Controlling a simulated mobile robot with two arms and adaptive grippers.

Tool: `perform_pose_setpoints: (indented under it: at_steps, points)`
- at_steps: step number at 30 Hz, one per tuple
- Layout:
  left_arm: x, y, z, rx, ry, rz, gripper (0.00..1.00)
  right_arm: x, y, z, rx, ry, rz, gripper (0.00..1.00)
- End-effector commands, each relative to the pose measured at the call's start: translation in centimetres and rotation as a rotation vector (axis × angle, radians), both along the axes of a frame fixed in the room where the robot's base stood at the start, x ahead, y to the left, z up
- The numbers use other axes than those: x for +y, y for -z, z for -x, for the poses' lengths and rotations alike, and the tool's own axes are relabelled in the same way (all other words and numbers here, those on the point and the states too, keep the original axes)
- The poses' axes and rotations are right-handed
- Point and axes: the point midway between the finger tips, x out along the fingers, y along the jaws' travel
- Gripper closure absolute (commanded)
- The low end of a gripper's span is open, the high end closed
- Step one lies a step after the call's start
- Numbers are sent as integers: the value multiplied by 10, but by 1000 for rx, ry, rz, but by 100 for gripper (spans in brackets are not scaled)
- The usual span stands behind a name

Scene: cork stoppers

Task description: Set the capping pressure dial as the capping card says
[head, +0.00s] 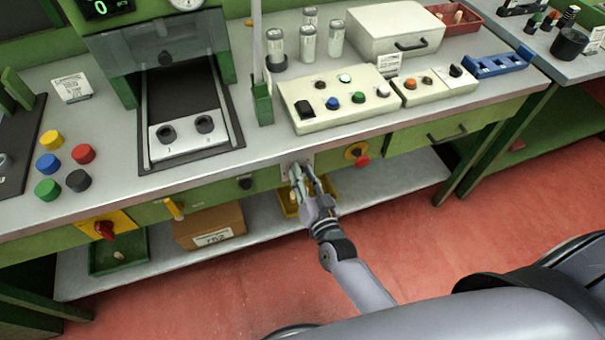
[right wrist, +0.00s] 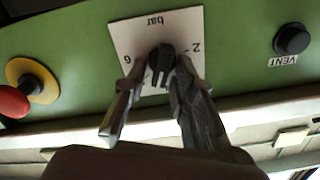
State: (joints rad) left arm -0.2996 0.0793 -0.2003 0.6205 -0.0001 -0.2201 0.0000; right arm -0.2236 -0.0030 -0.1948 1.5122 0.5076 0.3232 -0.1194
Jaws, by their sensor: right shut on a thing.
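The pressure dial is a black knob (right wrist: 160,57) on a white plate (right wrist: 130,38) on the bench's green front. In the right wrist view the plate appears upside down, with "bar", "2" and "6" legible. My right gripper (right wrist: 161,74) is shut on the knob, one finger on each side. In the head view this gripper (head: 300,174) covers most of the dial plate (head: 284,170). The knob's setting cannot be read. My left gripper is out of view.
A black VENT button (right wrist: 292,39) and a red emergency button (right wrist: 13,102) flank the dial. A red rotary switch (head: 105,229) is further left on the front. A yellow tray (head: 290,208) and cardboard box (head: 208,226) are on the lower shelf. Red floor is clear in front.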

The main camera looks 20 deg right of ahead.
Motion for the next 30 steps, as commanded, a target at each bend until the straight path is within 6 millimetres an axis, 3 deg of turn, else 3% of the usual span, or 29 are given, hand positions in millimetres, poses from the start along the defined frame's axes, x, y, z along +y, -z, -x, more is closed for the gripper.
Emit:
perform_pose_setpoints:
  at_steps: [15, 30]
  points:
    - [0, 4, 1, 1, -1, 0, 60, -4, 3, 0, 13, 0, -370, 100]
    - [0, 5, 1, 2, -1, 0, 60, -4, 3, 0, 16, 1, -462, 100]
